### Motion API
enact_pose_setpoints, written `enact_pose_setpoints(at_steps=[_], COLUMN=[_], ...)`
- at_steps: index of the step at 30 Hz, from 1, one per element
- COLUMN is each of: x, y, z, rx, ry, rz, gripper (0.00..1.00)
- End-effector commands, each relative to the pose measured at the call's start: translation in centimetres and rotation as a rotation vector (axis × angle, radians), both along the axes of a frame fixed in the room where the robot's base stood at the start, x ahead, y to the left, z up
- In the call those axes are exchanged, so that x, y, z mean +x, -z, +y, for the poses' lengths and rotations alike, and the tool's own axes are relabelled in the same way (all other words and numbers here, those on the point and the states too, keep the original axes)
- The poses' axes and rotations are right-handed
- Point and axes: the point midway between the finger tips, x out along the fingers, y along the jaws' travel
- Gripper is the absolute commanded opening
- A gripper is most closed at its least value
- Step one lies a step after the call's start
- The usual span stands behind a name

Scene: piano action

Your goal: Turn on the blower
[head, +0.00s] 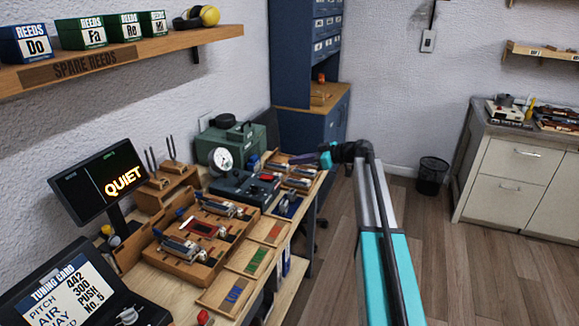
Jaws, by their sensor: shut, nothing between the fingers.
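A green machine (243,141) with a round white gauge (221,160) stands at the back of the workbench against the wall; it looks like the blower, but no label is readable. In front of it sits a dark blue-grey box (235,187) with small knobs and a red part on top; a switch on it cannot be made out. My gripper (326,159) is small in view, near the bench's far right corner, right of both. It appears shut and empty. Its height above the bench is hard to tell.
A screen reading QUIET (98,181), tuning forks (170,150), wooden trays with metal parts (190,235) and a tuning card (62,297) crowd the bench. A shelf of reed boxes (120,45) hangs above. A blue cabinet (305,120) stands behind; floor (450,250) is open at right.

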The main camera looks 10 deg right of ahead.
Motion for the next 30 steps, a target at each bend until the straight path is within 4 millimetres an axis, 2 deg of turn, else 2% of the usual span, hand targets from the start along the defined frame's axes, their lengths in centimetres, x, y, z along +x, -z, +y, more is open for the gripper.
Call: enact_pose_setpoints(at_steps=[8, 23, 30], x=[1.6, 5.4, 5.0], y=[0.7, 3.3, 5.8], z=[2.0, 7.3, 6.7], rx=[0.001, 0.000, 0.002], ry=[-0.001, 0.001, 0.003], rz=[0.001, 0.001, 0.002], gripper=[0.00, 0.00, 0.00])
